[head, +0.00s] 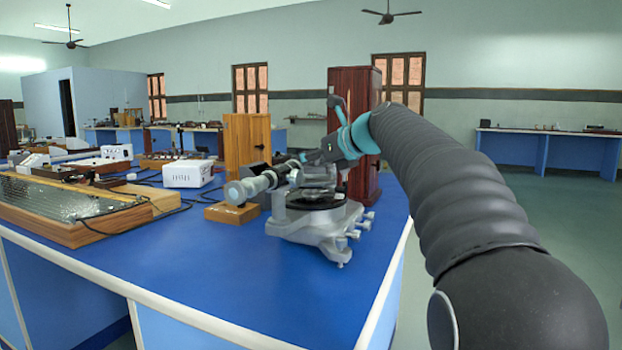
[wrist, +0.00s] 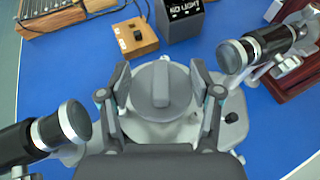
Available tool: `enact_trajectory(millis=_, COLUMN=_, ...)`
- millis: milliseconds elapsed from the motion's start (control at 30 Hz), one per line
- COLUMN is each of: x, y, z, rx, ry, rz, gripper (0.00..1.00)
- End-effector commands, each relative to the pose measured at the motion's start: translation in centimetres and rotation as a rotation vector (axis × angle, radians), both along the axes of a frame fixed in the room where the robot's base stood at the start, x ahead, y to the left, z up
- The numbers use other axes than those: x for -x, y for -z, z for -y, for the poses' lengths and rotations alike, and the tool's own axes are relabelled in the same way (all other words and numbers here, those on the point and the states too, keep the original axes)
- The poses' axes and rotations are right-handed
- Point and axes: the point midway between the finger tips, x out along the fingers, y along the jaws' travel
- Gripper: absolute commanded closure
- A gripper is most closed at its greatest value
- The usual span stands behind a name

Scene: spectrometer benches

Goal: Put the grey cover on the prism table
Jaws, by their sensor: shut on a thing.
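My gripper (wrist: 160,84) is shut on the grey cover (wrist: 160,100), a round disc with a raised ridge, with one finger on each side. In the head view my gripper (head: 322,156) is over the middle of the grey metal spectrometer (head: 312,222). The cover is over the spectrometer's centre in the wrist view. The prism table cannot be made out clearly, as the cover and my fingers hide that spot. I cannot tell whether the cover touches it.
The spectrometer's tubes (wrist: 48,132) (wrist: 258,48) stick out on both sides of my gripper. A wooden block (wrist: 136,38) and a dark box (wrist: 180,18) stand beyond. A white box (head: 188,174) and a tall red-brown cabinet (head: 362,108) share the blue bench (head: 230,285). The bench's front is clear.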

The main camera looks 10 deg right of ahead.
Motion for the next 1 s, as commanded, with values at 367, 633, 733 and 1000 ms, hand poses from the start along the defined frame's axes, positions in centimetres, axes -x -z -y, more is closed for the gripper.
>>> enact_trajectory(millis=367, x=0.0, y=1.5, z=0.1, rx=0.000, ry=0.001, rz=0.000, gripper=0.65)
enact_trajectory(millis=633, x=0.0, y=1.5, z=0.1, rx=0.000, ry=0.001, rz=0.000, gripper=0.10)
enact_trajectory(millis=733, x=0.0, y=1.4, z=0.1, rx=0.000, ry=0.001, rz=0.000, gripper=0.10)
enact_trajectory(millis=1000, x=1.3, y=0.7, z=0.9, rx=-0.001, ry=0.003, rz=0.002, gripper=0.10)
